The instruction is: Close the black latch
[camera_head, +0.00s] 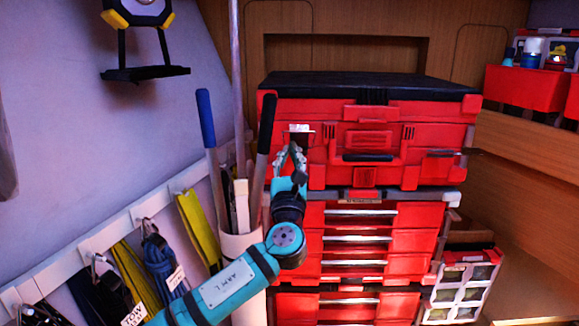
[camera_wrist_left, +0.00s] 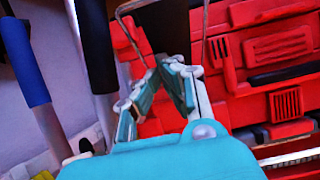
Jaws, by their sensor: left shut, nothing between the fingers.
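The red toolbox (camera_head: 400,112) with a black lid sits on top of a stack of red drawers. A black latch (camera_head: 440,153) shows at the right of its front. A dark latch part (camera_head: 300,138) with a thin pale wire frame shows at the left of the front, just above my left gripper (camera_head: 291,152). In the left wrist view, a dark panel (camera_wrist_left: 160,25) inside a bent wire lies just beyond the fingertips (camera_wrist_left: 172,68). The left fingers are shut with nothing between them, close to the toolbox's left front. I cannot tell whether they touch it. My right gripper is not in view.
Long handles, one with a blue grip (camera_head: 205,118), stand in a white tube (camera_head: 240,248) just left of the toolbox. Straps (camera_head: 198,230) hang from a rail on the left wall. A red bin (camera_head: 525,88) stands on the right shelf. Space before the toolbox's right half is clear.

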